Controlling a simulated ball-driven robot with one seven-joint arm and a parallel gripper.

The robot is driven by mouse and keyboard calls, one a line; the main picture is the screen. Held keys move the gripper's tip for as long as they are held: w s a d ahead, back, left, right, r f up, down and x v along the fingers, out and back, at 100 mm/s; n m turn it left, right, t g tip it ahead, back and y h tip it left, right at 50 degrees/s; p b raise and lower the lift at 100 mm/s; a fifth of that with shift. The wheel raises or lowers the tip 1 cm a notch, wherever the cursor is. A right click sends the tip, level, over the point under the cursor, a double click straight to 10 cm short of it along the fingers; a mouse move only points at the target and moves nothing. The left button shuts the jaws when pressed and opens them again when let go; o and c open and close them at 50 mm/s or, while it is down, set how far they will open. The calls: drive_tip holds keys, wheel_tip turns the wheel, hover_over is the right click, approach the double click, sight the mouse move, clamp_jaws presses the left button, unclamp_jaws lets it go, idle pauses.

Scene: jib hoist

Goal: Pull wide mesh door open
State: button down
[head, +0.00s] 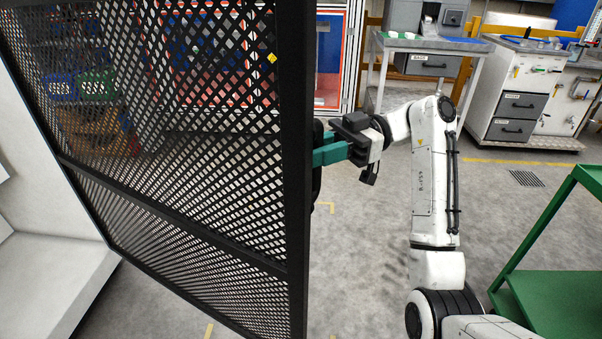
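The wide mesh door (190,130) is a black framed panel of diamond mesh that fills the left half of the head view. It stands at an angle, with its free edge post (296,170) near the middle of the picture. My gripper (322,152) is at the far side of this post, at about mid-height. Its teal fingers reach left to a dark part (316,172) beside the post, perhaps the handle. The post hides the fingertips, so I cannot tell whether they are closed on it.
A green cart (550,300) stands at the lower right, near my arm. A grey bench (425,43) and drawer cabinets (515,105) stand at the back right. A white wall and ledge (45,275) are at the left. The grey floor between is clear.

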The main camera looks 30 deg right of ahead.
drive_tip(key=shift+w+d+f, duration=0.1)
drive_tip(key=shift+w+d, duration=0.2)
drive_tip(key=shift+d, duration=0.5)
drive_tip(key=c, duration=1.1)
unclamp_jaws()
drive_tip(key=shift+d, duration=0.1)
drive_tip(key=shift+c, duration=0.2)
drive_tip(key=shift+o, duration=0.3)
drive_tip(key=d+b, duration=0.1)
drive_tip(key=d, duration=0.9)
drive_tip(key=shift+s+d+b, duration=0.25)
drive_tip(key=shift+d+b, duration=0.05)
drive_tip(key=shift+b, duration=0.05)
